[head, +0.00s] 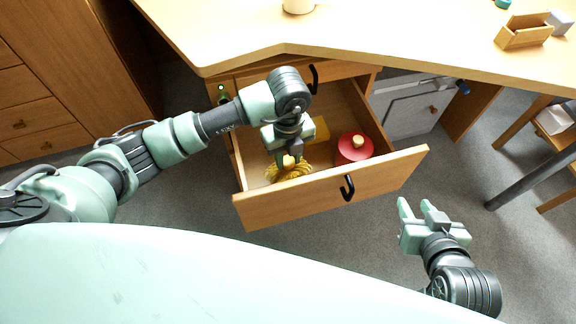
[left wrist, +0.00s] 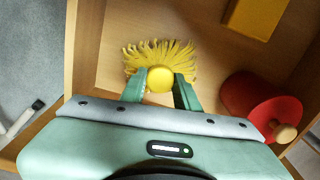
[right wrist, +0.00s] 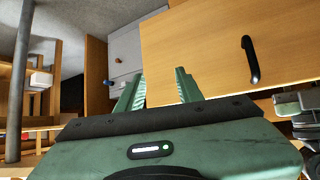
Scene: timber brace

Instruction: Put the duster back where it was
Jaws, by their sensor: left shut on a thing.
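The duster (head: 290,172) has yellow bristles and sits low inside the open drawer (head: 262,207), near its front left corner. In the left wrist view the duster (left wrist: 159,58) shows a round yellow knob between my fingers, with bristles spread beyond. My left gripper (head: 290,160) reaches down into the drawer and is shut on the duster's knob. I cannot tell whether the bristles touch the drawer floor. My right gripper (head: 417,212) is open and empty, in front of the drawer to the right; its fingers also show in the right wrist view (right wrist: 158,90).
A red round thing with a wooden knob (head: 352,148) stands right of the duster in the drawer. A yellow block (head: 320,128) lies farther back. The desk top (head: 400,42) overhangs the drawer's rear. A grey cabinet (head: 408,105) stands to the right. Grey floor lies in front.

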